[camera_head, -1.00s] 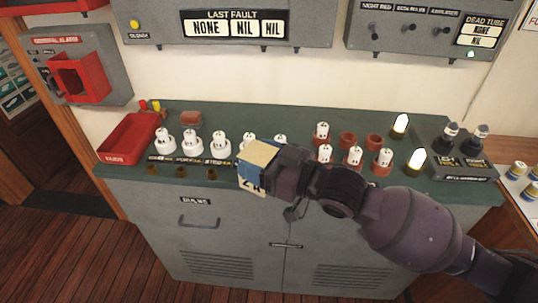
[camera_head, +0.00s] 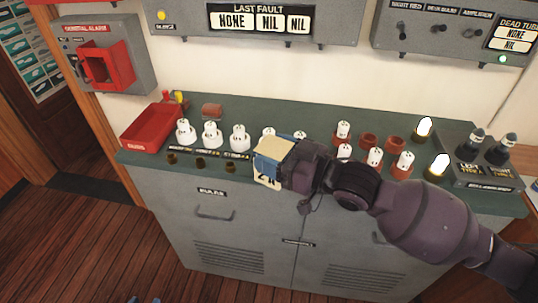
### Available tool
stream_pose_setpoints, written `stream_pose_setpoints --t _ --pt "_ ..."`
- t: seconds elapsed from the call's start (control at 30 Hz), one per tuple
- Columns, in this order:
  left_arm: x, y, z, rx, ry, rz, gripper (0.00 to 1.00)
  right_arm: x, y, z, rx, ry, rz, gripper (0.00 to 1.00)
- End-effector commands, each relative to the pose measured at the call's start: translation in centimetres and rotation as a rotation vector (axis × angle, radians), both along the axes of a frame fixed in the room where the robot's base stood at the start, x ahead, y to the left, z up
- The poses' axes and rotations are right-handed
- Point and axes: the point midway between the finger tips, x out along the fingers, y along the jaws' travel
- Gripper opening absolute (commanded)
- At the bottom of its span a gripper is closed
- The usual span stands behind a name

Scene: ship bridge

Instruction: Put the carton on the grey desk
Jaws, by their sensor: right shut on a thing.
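The carton (camera_head: 270,163) is a small cream and blue box with dark marks on its front. My right gripper (camera_head: 285,164) is shut on it, with the arm coming in from the right. The carton is at the front edge of a grey cabinet (camera_head: 240,220) with a green top; I cannot tell whether it touches the top. My left gripper is not in view. No separate grey desk can be made out.
A red tray (camera_head: 151,128) stands at the left of the green top. White plugs (camera_head: 212,135), red-brown holders (camera_head: 394,145) and lit bulbs (camera_head: 437,167) stand along it. A red alarm box (camera_head: 105,65) is on the wall. Wooden floor (camera_head: 90,240) is clear at left.

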Motion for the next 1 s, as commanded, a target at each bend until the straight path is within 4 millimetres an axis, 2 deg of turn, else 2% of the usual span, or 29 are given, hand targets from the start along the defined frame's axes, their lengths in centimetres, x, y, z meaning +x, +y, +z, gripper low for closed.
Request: stream_pose_setpoints --t 0.7,1.0 --pt "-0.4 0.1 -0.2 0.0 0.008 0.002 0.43 -3.2 -6.0 7.8 0.005 0.001 -0.477 0.3" --pt "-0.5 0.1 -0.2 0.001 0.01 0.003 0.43 -3.9 -7.4 9.5 0.001 -0.001 -0.587 0.3"
